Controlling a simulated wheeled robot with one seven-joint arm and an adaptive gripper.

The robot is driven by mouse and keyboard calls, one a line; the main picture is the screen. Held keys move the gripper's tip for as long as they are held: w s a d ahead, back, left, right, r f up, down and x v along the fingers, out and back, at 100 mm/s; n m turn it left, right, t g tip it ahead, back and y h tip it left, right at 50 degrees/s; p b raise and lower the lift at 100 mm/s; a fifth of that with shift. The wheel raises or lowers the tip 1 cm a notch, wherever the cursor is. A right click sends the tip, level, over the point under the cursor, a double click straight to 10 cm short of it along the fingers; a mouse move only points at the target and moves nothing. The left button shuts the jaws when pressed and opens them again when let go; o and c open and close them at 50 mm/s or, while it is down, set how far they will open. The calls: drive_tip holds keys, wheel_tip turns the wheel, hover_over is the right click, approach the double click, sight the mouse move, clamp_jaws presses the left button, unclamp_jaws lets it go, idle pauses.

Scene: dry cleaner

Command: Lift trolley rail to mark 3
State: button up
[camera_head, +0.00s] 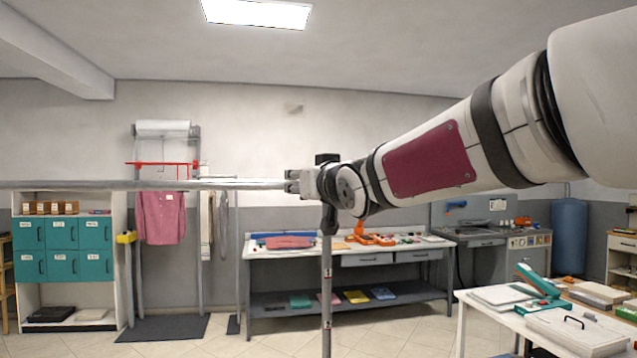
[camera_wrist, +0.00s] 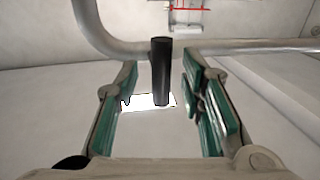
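The trolley rail (camera_head: 100,186) is a grey horizontal tube running in from the left edge of the head view to my gripper (camera_head: 298,182). In the wrist view the rail (camera_wrist: 245,47) crosses beyond the fingertips and bends at the left. A black upright grip (camera_wrist: 161,72) stands between the green-padded fingers of my gripper (camera_wrist: 160,62), with a gap on each side. My gripper is open. A slim grey post (camera_head: 326,295) with small labels stands below my wrist; its label digits are too small to read. A black part (camera_head: 329,217) sits at its top.
A long work table (camera_head: 395,251) with folded cloths and orange tools stands behind. A white table (camera_head: 480,318) with boxes is at the lower right. A pink shirt (camera_head: 161,217) hangs at the left beside teal lockers (camera_head: 62,250). Tiled floor is clear at centre.

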drive_tip(key=v, duration=1.2)
